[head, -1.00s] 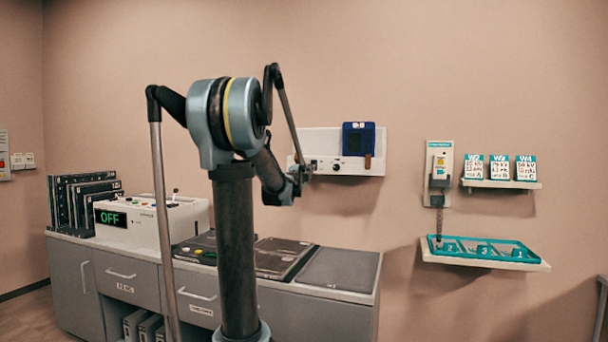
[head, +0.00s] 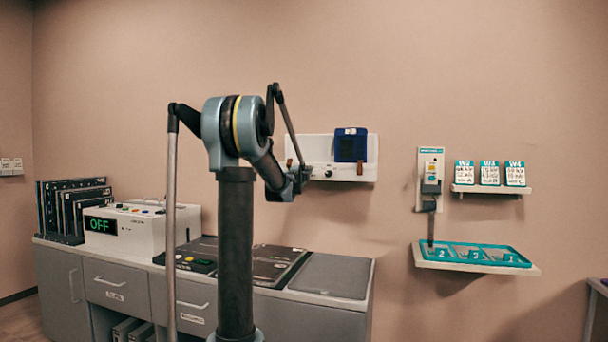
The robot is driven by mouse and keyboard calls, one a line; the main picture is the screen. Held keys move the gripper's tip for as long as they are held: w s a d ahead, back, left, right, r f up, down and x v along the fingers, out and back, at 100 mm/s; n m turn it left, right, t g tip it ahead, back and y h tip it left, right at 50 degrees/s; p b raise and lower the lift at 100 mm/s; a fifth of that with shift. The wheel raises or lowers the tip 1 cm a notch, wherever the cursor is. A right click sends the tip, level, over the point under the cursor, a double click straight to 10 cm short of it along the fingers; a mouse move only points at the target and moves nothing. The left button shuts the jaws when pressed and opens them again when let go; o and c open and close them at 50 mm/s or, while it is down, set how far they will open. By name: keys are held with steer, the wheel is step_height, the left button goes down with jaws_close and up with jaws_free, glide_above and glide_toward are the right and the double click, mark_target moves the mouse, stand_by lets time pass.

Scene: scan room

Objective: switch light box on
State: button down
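A white wall-mounted box (head: 322,172) hangs at the middle of the wall, with a small dark knob and switch-like parts on its front; I take it for the light box, but no label is readable. Its front shows no clear glow. A dark blue block (head: 350,148) stands against its right part. My gripper (head: 304,176) is at the end of my arm, overlapping the box's left lower part in the picture. Its fingers are too small and dark to tell open from shut, and I cannot tell if it touches the box.
A grey cabinet (head: 290,312) runs below, with a white console (head: 140,232) reading OFF and dark flat panels on top. Black binders (head: 75,208) stand left. A wall handset (head: 431,180), card shelf (head: 492,189) and teal tray (head: 475,255) are on the right. Wall between is bare.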

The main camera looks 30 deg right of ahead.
steer(key=shift+w+d+r, duration=0.25)
steer(key=shift+d+r, duration=0.05)
steer(key=s+a+r, duration=0.2)
steer(key=s+a, duration=0.6)
steer(key=a, duration=0.2)
steer(key=shift+s+a+r, duration=0.25)
steer(key=shift+s, duration=0.1)
stand_by(0.7)
